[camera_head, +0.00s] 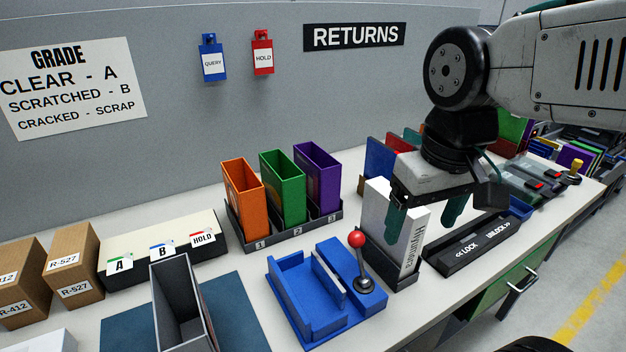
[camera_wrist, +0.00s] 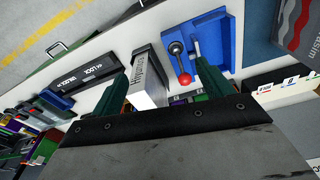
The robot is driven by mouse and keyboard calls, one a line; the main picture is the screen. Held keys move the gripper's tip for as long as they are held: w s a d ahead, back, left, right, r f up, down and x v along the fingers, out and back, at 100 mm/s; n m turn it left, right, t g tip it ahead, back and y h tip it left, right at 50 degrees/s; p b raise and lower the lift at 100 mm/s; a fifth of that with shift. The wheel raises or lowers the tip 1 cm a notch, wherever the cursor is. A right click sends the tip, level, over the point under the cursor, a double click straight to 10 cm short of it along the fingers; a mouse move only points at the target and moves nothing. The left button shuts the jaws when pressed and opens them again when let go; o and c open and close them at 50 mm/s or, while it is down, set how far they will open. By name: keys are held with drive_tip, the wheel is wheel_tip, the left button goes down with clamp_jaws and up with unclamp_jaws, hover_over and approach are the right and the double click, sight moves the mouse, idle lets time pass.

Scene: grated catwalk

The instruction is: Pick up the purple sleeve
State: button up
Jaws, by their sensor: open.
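The purple sleeve (camera_head: 318,178) is an open-topped upright box in the slot marked 3, at the right end of a dark rack (camera_head: 285,232). A green sleeve (camera_head: 283,188) stands in slot 2 and an orange sleeve (camera_head: 243,195) in slot 1. My gripper (camera_head: 427,214) is open, to the right of the purple sleeve and apart from it. Its green fingers also show in the wrist view (camera_wrist: 160,86), with a white case (camera_wrist: 148,75) between them in the picture. I cannot tell whether they reach down beside that case. The purple sleeve is mostly hidden in the wrist view.
The white case (camera_head: 409,248) stands in a black holder right of the rack. A blue fixture (camera_head: 318,296) with a red-knobbed lever (camera_head: 360,262) stands in front. A black lock bar (camera_head: 473,247) lies to the right. Cardboard boxes (camera_head: 73,264) stand at left.

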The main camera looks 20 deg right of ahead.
drive_tip(key=w+r, duration=0.3)
drive_tip(key=w, duration=0.9)
drive_tip(key=n+g, duration=0.1)
drive_tip(key=n, duration=0.1)
approach(316, 168)
drive_tip(key=s+d, duration=0.2)
drive_tip(key=d, duration=0.1)
drive_tip(key=w+a+f, duration=0.1)
drive_tip(key=w+f, duration=0.6)
drive_tip(key=w, duration=0.1)
wheel_tip(316, 168, down, 7)
drive_tip(key=shift+r, duration=0.1)
drive_tip(key=c, duration=1.3)
drive_tip(key=shift+r, duration=0.15)
